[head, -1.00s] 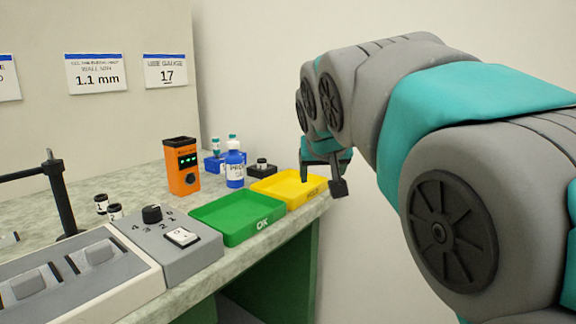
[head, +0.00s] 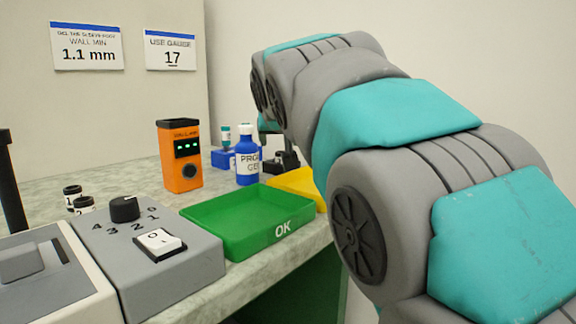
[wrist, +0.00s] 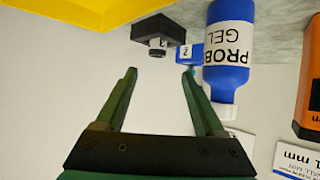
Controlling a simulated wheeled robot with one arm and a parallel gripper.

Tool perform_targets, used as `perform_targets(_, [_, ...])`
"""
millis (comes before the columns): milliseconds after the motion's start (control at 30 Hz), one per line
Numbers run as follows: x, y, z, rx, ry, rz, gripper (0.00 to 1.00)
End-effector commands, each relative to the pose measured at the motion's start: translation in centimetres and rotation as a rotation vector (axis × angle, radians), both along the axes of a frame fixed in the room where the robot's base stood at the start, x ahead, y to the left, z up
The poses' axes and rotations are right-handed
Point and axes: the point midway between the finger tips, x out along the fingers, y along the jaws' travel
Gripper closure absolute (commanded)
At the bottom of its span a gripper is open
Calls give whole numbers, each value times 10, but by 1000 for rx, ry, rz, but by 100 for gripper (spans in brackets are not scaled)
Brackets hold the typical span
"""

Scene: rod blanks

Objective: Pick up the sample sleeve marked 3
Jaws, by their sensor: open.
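A small dark sleeve with a pale label (wrist: 158,46) stands at a black block (wrist: 160,32) in the wrist view. Its number is too small to read. My gripper (wrist: 158,73) is open and empty, with the sleeve in line with the gap, just beyond the fingertips and not between them. In the head view my arm hides most of the gripper. Two other black sleeves with white labels stand on the bench at the left, one marked 1 (head: 72,193) and one that looks marked 2 (head: 84,205).
The blue probe gel bottle (wrist: 229,60) stands close right of the fingers in the wrist view, near a blue block (wrist: 190,53). A yellow tray (wrist: 75,12), green OK tray (head: 250,222), orange wall gauge (head: 181,158) and grey switch box (head: 150,262) are also around.

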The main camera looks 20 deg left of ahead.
Motion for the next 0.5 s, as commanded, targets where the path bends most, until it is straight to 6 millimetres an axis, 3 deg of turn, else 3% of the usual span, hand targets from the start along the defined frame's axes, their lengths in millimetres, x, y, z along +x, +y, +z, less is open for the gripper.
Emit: perform_targets(500, [44,13,-35,-1,2,0,30])
